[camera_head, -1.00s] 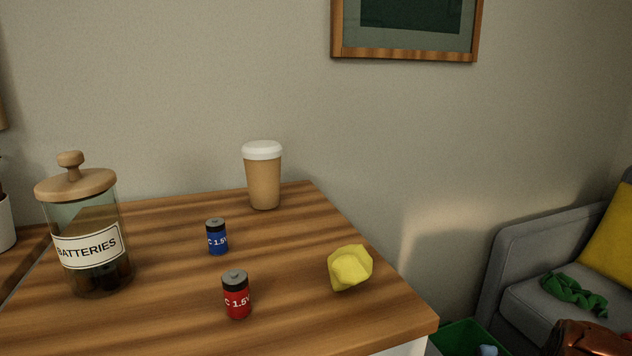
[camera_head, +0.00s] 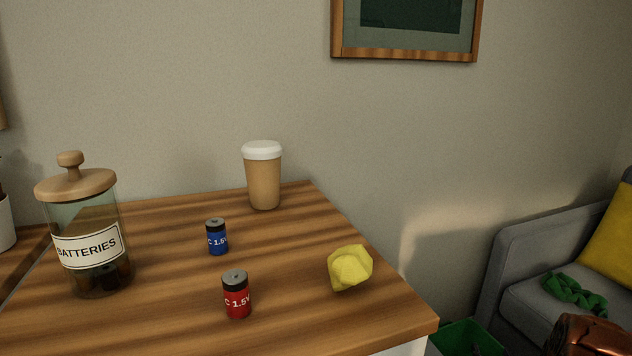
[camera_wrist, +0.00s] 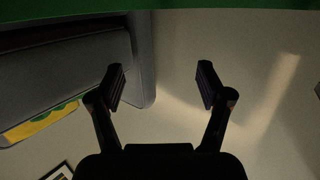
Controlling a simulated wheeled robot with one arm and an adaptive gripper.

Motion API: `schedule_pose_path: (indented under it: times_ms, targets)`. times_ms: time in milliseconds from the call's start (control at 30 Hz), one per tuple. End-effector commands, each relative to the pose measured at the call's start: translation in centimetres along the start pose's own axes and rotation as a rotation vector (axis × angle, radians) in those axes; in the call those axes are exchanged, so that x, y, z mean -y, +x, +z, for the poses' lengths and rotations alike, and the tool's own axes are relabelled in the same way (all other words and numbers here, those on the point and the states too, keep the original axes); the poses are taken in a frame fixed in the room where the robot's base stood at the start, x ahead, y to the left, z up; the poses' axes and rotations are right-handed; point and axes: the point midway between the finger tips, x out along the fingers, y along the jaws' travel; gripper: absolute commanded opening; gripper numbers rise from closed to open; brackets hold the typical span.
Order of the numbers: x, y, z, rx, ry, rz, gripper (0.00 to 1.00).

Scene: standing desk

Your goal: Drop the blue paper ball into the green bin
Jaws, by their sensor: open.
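The green bin (camera_head: 468,338) shows at the bottom of the head view, just right of the desk corner. Only its upper part is in frame, and its lower inside is cut off. The blue paper ball is not visible in either current view. My gripper (camera_wrist: 161,75) is open, with nothing between its fingers in the wrist view. A green band (camera_wrist: 200,4) crosses the top of the wrist view, apart from the fingers; it looks like part of the bin.
The wooden desk (camera_head: 165,325) holds a batteries jar (camera_head: 90,245), a blue battery (camera_head: 217,238), a red battery (camera_head: 236,295), a paper cup (camera_head: 263,178) and a yellow paper ball (camera_head: 350,268). A grey sofa (camera_head: 530,252) with a green cloth (camera_head: 575,291) stands at right.

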Motion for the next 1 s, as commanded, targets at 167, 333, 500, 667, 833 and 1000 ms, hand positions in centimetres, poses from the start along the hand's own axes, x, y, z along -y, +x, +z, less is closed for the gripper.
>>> schedule_pose_path:
  times_ms: [167,333,500,667,833,1000]
  targets:
    - [0.0,-0.4,-2.1,-0.003,-0.001,0.000,0.78]
    - [0.0,-0.8,-4.1,-0.006,0.000,0.000,0.78]
    - [0.0,-1.2,-6.1,-0.005,-0.001,0.000,0.78]
    - [0.0,-1.5,-7.3,-0.001,0.000,0.000,0.78]
    - [0.0,-1.6,-7.8,-0.001,0.001,0.000,0.78]
    - [0.0,-1.6,-7.8,0.000,0.001,0.000,0.78]
